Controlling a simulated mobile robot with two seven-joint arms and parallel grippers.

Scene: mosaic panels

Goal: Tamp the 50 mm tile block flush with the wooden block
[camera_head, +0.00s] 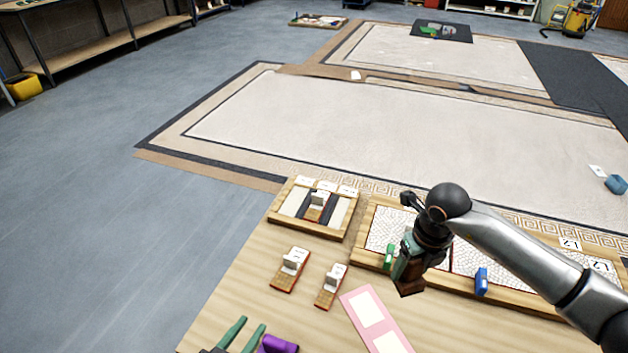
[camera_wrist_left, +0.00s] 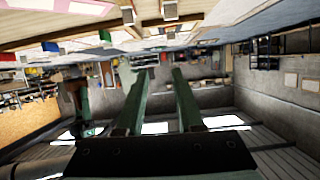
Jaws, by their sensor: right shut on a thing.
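My right gripper (camera_head: 408,262) is shut on a dark brown wooden block (camera_head: 409,287) and holds it over the front edge of the mosaic panel. A tile block (camera_head: 317,206), with a pale handle-like top, sits in the small wooden frame (camera_head: 348,230). Two similar tile blocks stand on the table, one on the left (camera_head: 291,268) and one on the right (camera_head: 331,287). I cannot read which is the 50 mm one. My left gripper (camera_head: 251,326) is low at the table's front left. Its green fingers are apart and empty, also in the left wrist view (camera_wrist_left: 156,80).
A long wooden-framed mosaic panel (camera_head: 385,222) lies right of the small frame, with a green clip (camera_head: 389,257) and a blue clip (camera_head: 482,281). A pink board (camera_head: 386,322) lies in front. A purple object (camera_head: 278,344) is beside my left gripper. Bare table lies left of the tile blocks.

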